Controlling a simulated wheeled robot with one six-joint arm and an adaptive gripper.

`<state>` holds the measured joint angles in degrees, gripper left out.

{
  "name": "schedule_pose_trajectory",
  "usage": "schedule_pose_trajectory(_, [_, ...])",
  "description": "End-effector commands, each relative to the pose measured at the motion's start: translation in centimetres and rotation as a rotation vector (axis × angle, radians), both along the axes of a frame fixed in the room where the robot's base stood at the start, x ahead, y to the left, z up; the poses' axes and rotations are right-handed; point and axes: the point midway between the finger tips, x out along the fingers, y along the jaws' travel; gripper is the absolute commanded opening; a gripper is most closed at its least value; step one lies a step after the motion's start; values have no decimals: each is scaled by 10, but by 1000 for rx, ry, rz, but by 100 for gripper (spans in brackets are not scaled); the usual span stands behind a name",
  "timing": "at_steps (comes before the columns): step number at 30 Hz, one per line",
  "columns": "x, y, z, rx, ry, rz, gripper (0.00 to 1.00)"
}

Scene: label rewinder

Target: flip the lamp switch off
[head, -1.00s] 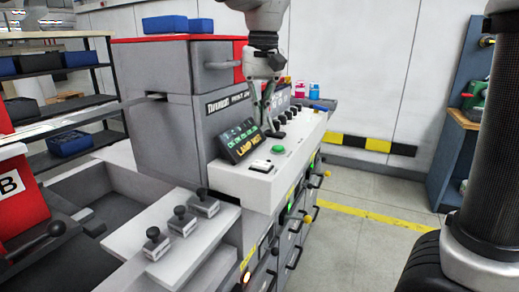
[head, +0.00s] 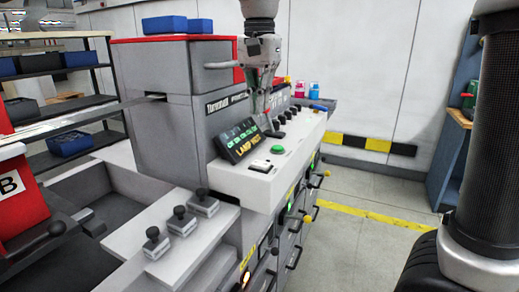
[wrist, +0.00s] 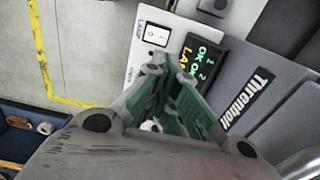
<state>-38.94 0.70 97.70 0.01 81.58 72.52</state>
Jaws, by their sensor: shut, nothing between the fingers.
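The lamp switch appears to be the small white rocker (head: 260,166) on the white control ledge, in front of the black display reading "LAMP HOT" (head: 240,145). In the wrist view the white rocker (wrist: 157,35) lies beyond my fingertips, in a dark frame. I cannot read its position. My gripper (head: 267,110) is above the ledge, behind the display and farther back than the rocker, pointing down. Its green-padded fingers (wrist: 168,72) are shut and empty, apart from the rocker. The fingers hide part of the ledge in the wrist view.
A green button (head: 278,150) sits beside the rocker, with a row of black knobs (head: 285,117) behind. The grey machine housing (head: 165,100) rises to the left. Several black-knobbed levers (head: 182,220) stand in front. Open floor (head: 350,250) lies to the right.

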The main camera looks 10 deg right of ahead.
Motion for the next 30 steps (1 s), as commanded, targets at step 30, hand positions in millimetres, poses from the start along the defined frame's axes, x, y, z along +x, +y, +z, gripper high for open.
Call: schedule_pose_trajectory(30, [0,0,-119,0,0,1,0])
